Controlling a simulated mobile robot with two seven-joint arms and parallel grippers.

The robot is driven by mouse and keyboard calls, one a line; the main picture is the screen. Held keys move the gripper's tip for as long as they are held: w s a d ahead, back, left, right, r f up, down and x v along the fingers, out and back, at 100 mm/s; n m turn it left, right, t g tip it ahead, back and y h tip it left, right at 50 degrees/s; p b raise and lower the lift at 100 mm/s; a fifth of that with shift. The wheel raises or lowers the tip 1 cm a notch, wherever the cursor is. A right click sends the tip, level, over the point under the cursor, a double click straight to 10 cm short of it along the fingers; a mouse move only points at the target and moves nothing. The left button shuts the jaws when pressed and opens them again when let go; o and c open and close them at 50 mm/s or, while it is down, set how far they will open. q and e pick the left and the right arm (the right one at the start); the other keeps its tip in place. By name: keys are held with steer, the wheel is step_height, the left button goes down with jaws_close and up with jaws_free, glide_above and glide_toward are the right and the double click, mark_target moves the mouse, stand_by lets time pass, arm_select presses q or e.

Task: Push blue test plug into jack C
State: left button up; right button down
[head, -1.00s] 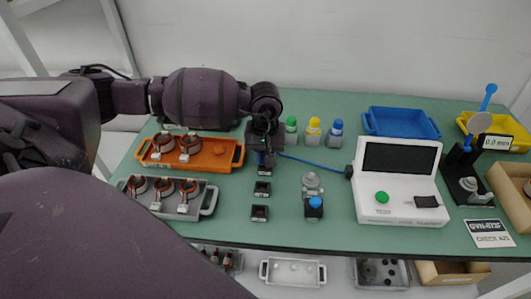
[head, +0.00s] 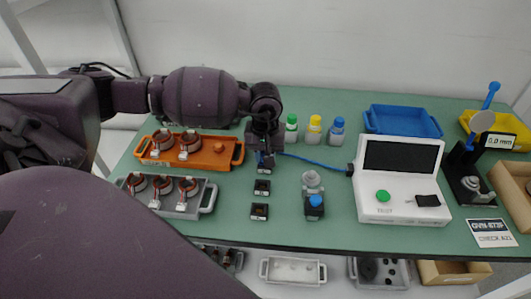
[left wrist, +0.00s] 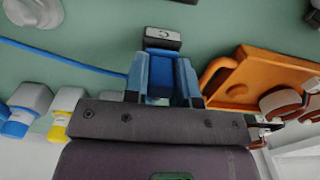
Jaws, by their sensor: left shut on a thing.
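My left gripper (head: 265,156) is shut on the blue test plug (left wrist: 160,77), which shows between the blue fingers in the left wrist view. A blue cable (head: 318,162) runs from the plug to the white tester (head: 400,205). A small black jack (left wrist: 162,38) with a light label, which looks like a C, is just beyond the fingertips. The fingers hide the plug's tip, so I cannot tell if it is inside the jack. Two other black jacks (head: 262,187) (head: 259,211) stand in a row in front of the gripper. My right gripper is not in view.
An orange tray (head: 222,150) and a grey tray (head: 209,199) with copper-wound stators lie left of the jacks. Several coloured-cap bottles (head: 314,130) stand behind the cable. A grey and blue part (head: 313,195) stands right of the jacks. A blue tray (head: 402,121) is at the back.

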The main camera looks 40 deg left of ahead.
arm_select(q)
steer(key=shift+f, duration=0.2)
steer(key=o, duration=1)
